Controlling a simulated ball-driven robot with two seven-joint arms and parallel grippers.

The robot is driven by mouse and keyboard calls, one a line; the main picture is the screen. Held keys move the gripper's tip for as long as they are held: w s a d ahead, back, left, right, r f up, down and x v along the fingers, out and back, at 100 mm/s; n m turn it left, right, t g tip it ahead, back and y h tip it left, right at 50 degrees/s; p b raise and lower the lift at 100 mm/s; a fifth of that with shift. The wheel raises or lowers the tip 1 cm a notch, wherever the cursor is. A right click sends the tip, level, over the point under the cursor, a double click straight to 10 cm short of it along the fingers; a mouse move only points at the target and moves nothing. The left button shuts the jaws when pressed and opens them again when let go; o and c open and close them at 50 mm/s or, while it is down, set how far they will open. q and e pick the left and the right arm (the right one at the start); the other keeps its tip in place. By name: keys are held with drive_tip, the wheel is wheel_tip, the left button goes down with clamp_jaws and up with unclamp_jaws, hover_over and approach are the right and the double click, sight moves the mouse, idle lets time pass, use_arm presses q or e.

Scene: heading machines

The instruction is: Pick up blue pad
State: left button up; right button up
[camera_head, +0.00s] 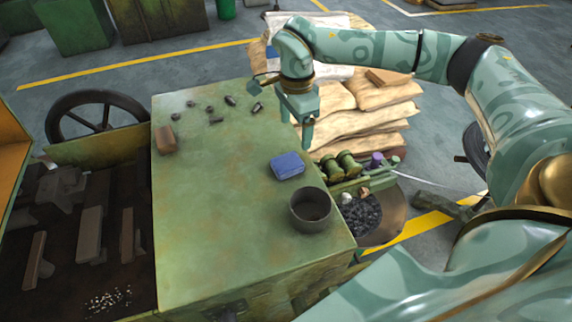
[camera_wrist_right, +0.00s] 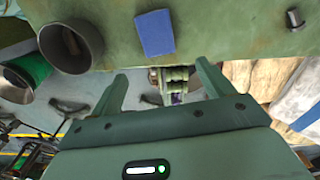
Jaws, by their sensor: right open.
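The blue pad (camera_head: 287,166) lies flat on the green machine top (camera_head: 215,210), close to its right edge. It also shows at the top of the right wrist view (camera_wrist_right: 155,33). My right gripper (camera_head: 306,128) hangs pointing down by the right edge of the top, a little beyond the pad in the head view. In the right wrist view its two fingers (camera_wrist_right: 162,78) stand wide apart with nothing between them, and the pad is beyond the tips. The gripper does not touch the pad. My left gripper is not in view.
A dark round cup (camera_head: 311,209) stands near the pad, at the front right of the top. Small dark metal pieces (camera_head: 210,110) and a brown block (camera_head: 165,139) lie farther left. Stacked sacks (camera_head: 365,115) stand behind the arm. The middle of the top is clear.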

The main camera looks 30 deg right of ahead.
hover_over(294, 159)
wheel_tip(294, 159, down, 5)
drive_tip(key=shift+w+d, duration=0.1)
drive_tip(key=shift+f+b, duration=0.5)
drive_tip(key=shift+f, duration=2.3)
drive_tip(key=c, duration=1.1)
